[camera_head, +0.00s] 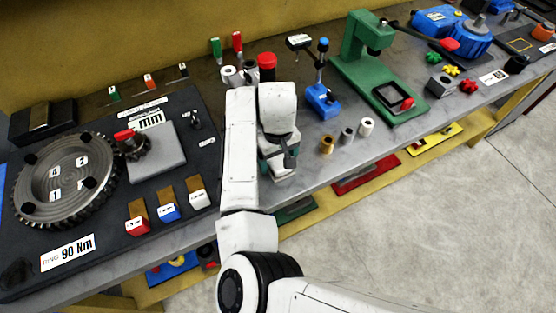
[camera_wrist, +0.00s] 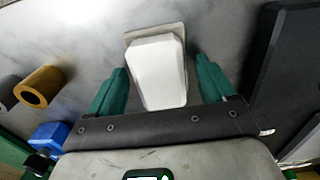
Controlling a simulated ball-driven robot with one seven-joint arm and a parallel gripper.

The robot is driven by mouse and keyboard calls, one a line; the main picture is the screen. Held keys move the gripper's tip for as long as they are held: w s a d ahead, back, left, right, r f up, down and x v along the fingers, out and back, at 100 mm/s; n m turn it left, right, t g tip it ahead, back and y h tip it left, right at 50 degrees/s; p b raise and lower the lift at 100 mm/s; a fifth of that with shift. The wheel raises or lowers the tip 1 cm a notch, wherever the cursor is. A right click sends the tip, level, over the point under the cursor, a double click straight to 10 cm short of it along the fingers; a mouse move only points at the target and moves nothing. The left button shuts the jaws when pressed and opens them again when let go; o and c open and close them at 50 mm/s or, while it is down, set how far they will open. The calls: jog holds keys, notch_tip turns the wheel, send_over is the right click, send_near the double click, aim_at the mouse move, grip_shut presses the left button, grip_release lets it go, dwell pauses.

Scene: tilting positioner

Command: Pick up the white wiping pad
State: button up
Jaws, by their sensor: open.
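The white wiping pad (camera_wrist: 158,72) lies on the grey bench top in the wrist view, with a thin grey-beige edge showing at its far end. My gripper (camera_wrist: 162,80) is open, with one green finger on each side of the pad and a visible gap on both sides. I cannot tell how far the fingertips are above the bench. In the head view my gripper (camera_head: 281,158) points down near the bench's front edge, and part of the pad (camera_head: 284,174) shows below it. The near end of the pad is close to the gripper's dark palm bar.
A brass bushing (camera_wrist: 40,87) stands to the left in the wrist view. A dark board (camera_head: 90,205) with a ring gear lies left of my arm. A blue-based stand (camera_head: 322,100) and a green press (camera_head: 362,60) stand to the right.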

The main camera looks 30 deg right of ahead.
jog(key=shift+c, duration=0.4)
jog(key=c, duration=0.8)
jog(key=shift+r, duration=0.1)
jog(key=shift+r, duration=0.55)
jog(key=s+a+r, duration=0.4)
jog(key=s+r, duration=0.7)
jog(key=s, duration=0.2)
jog(key=shift+s+r, duration=0.2)
jog(key=shift+r, duration=0.15)
